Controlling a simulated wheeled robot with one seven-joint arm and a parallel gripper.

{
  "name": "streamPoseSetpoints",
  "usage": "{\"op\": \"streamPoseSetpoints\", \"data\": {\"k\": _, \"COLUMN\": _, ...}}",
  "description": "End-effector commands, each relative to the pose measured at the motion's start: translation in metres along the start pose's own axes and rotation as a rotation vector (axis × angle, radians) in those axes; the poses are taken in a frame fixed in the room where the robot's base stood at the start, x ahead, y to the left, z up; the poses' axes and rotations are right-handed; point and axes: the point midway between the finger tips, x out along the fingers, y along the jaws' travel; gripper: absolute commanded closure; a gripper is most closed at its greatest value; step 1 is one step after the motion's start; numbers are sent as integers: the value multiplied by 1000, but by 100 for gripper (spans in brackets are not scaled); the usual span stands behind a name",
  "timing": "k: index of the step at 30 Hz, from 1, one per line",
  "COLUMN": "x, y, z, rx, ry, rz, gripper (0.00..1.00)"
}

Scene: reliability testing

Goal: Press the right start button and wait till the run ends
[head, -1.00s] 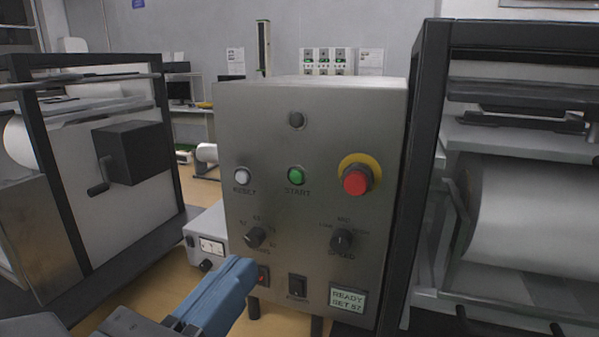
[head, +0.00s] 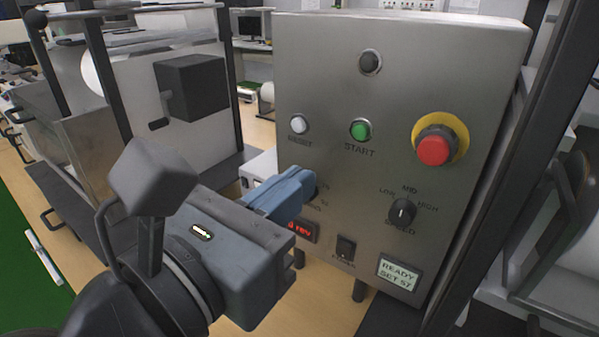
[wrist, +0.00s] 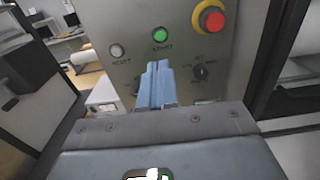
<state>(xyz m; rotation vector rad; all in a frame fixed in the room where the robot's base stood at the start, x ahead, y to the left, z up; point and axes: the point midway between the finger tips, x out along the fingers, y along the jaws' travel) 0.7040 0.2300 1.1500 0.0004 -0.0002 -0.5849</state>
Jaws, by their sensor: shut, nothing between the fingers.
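The grey metal control panel (head: 320,75) stands upright in front of me. Its green START button (head: 360,130) is on the upper middle, and it also shows in the wrist view (wrist: 159,35). A white RESET button (head: 299,124) is left of it. The small display (head: 397,272) reads READY and a SET line. My gripper (head: 308,183) has blue fingers that are shut and empty. The fingertips are below the START button, over the left knob, which they mostly hide. I cannot tell whether they touch the panel.
A red emergency stop (head: 434,149) on a yellow ring sits right of START. A speed knob (head: 401,212) and a black rocker switch (head: 345,247) are lower down. The dark round lamp (head: 370,62) is unlit. Frames with rolls stand on both sides.

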Motion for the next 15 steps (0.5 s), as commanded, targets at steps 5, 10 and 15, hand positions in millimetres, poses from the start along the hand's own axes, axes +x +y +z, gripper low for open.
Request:
{"op": "streamPoseSetpoints", "data": {"k": 5, "x": 36, "y": -1, "z": 2, "rx": -2, "ry": 1, "rz": -5, "gripper": 100}}
{"op": "streamPoseSetpoints", "data": {"k": 10, "x": 69, "y": -1, "z": 3, "rx": -1, "ry": 0, "rz": -4, "gripper": 100}}
{"op": "streamPoseSetpoints", "data": {"k": 15, "x": 97, "y": -1, "z": 2, "rx": -2, "ry": 0, "rz": -3, "gripper": 100}}
